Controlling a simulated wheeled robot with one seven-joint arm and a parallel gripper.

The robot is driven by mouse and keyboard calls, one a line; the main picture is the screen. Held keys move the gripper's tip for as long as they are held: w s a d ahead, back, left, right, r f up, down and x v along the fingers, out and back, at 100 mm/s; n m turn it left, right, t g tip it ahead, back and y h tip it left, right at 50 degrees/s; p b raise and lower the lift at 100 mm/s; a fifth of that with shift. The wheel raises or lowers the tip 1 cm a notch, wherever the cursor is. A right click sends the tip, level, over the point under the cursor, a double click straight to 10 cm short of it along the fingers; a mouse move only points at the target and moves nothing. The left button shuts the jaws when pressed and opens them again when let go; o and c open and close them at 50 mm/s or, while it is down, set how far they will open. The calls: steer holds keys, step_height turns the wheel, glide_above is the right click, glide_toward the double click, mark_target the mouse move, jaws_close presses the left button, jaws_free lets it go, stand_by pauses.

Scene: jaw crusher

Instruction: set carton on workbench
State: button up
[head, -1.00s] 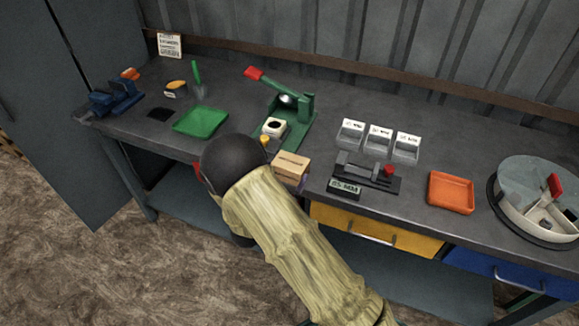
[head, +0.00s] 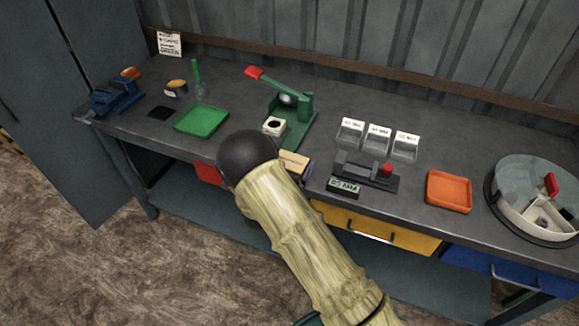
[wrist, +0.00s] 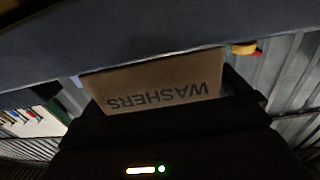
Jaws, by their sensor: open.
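The carton (head: 294,165) is a small tan box at the front edge of the workbench (head: 330,105). My black wrist and padded sleeve hide part of it in the head view. My fingers are hidden in the head view.
A green press (head: 288,115) stands just behind the carton. A black fixture (head: 365,172) is to its right, with grey bins (head: 378,140) behind. A green tray (head: 202,119) lies left and an orange tray (head: 449,191) right. Some bare bench top lies between them.

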mark_target(291, 160)
steer(key=c, duration=1.2)
steer(key=shift+r, duration=0.15)
step_height(291, 160, up, 10)
steer(key=shift+f+b, duration=0.1)
steer(key=shift+b, duration=0.25)
stand_by(0.4)
